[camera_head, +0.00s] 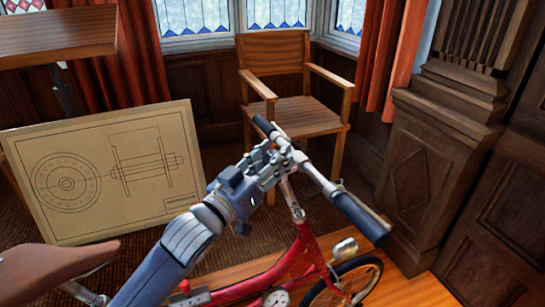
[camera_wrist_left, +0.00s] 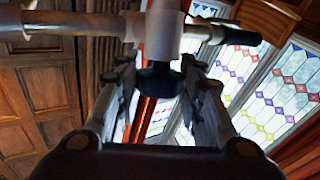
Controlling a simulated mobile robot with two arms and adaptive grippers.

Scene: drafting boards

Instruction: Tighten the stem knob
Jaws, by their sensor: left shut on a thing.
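A red bicycle (camera_head: 300,255) stands in front of me. Its silver handlebar (camera_head: 313,172) has dark grips and meets a silver stem (camera_head: 291,200). My left gripper (camera_head: 279,162) is at the handlebar's middle, coming in from the left, and largely hides the stem top in the head view. In the left wrist view, the dark stem knob (camera_wrist_left: 160,79) sits between the two fingers of my left gripper (camera_wrist_left: 160,72), just by the silver stem (camera_wrist_left: 162,32). The fingers are closed on the knob. My right gripper is in neither view.
The brown saddle (camera_head: 50,268) is at the lower left. A drafting board (camera_head: 105,217) with a hub drawing leans behind it. A wooden armchair (camera_head: 310,117) stands just behind the handlebar. Dark wood panelling (camera_head: 435,190) closes the right side.

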